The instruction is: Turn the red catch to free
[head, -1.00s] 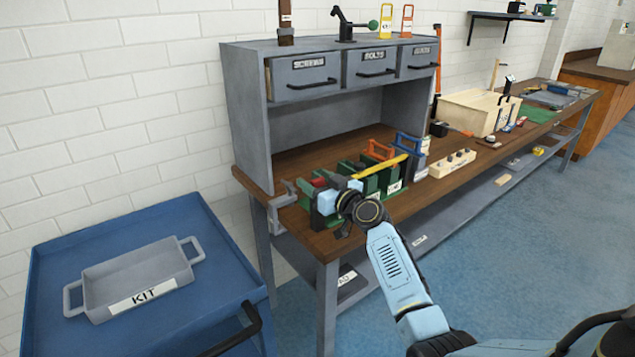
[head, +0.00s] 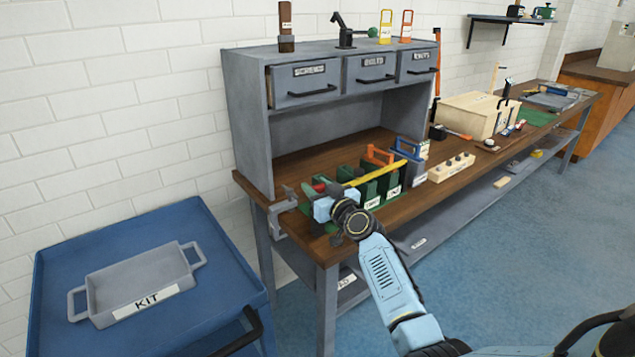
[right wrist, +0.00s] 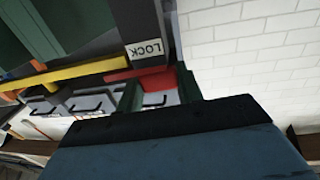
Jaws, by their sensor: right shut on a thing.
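The red catch (right wrist: 160,82) shows in the right wrist view between two dark green finger-like pieces, close to a dark block with a white LOCK label (right wrist: 145,48). In the head view a small bit of the red catch (head: 319,187) shows at the front left of the bench, just behind my right gripper (head: 323,206). My right gripper is shut on the red catch; its fingertips are mostly hidden in the head view. A FREE mark is not visible. My left gripper is not in view.
Green bins (head: 368,196) with a yellow bar (head: 378,172) across them stand right of the gripper. A grey clamp (head: 283,207) is on the bench edge at left. A blue cart (head: 215,265) with a grey KIT tray (head: 95,302) stands at front left.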

